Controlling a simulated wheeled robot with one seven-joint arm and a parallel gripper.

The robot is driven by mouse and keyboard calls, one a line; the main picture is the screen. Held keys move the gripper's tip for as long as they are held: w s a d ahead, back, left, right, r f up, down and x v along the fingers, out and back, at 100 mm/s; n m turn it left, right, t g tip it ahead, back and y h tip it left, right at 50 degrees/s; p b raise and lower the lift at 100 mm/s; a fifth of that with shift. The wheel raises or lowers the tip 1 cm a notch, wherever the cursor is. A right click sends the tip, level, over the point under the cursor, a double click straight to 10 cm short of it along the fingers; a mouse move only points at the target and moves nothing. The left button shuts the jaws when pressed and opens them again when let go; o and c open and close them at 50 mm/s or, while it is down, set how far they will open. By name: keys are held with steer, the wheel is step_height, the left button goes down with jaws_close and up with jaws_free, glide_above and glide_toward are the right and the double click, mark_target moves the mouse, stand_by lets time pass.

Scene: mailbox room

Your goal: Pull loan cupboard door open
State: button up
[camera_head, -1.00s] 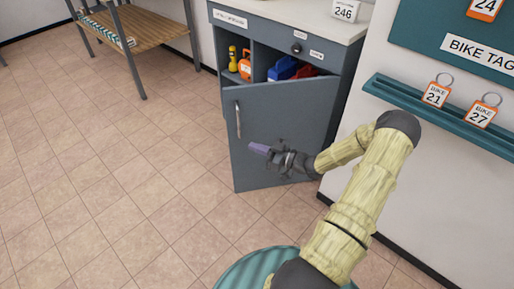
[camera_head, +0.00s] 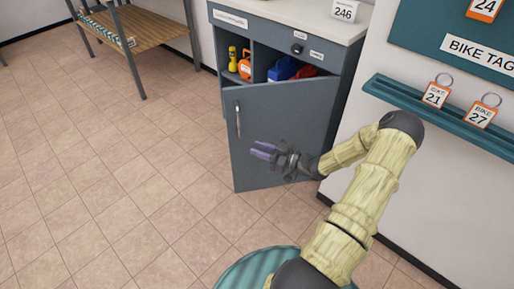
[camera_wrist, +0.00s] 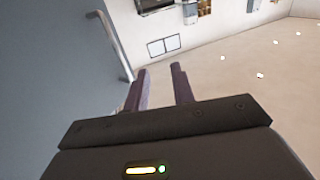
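The loan cupboard (camera_head: 325,58) is a dark grey cabinet with a pale top. Its door (camera_head: 285,110) stands partly open, its handle side swung outward, with the contents showing above its top edge. The upright metal handle (camera_head: 238,119) is near the door's left edge; it also shows in the wrist view (camera_wrist: 117,48), left of and beyond my fingers. My gripper (camera_head: 262,149) is in front of the door, to the right of and lower than the handle. Its two purple fingers are apart with nothing between them, and it does not hold the handle. They also show in the wrist view (camera_wrist: 162,88).
Inside the cupboard are a yellow torch (camera_head: 232,58), an orange item (camera_head: 245,66) and blue and red items (camera_head: 283,68). A teal ledge with bike tags (camera_head: 436,95) is on the right wall. A wooden shelf unit (camera_head: 150,36) stands back left. The tiled floor left of the door is clear.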

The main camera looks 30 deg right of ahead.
steer(key=p+v, duration=0.1)
steer(key=v, duration=1.5)
steer(key=shift+p, duration=0.35)
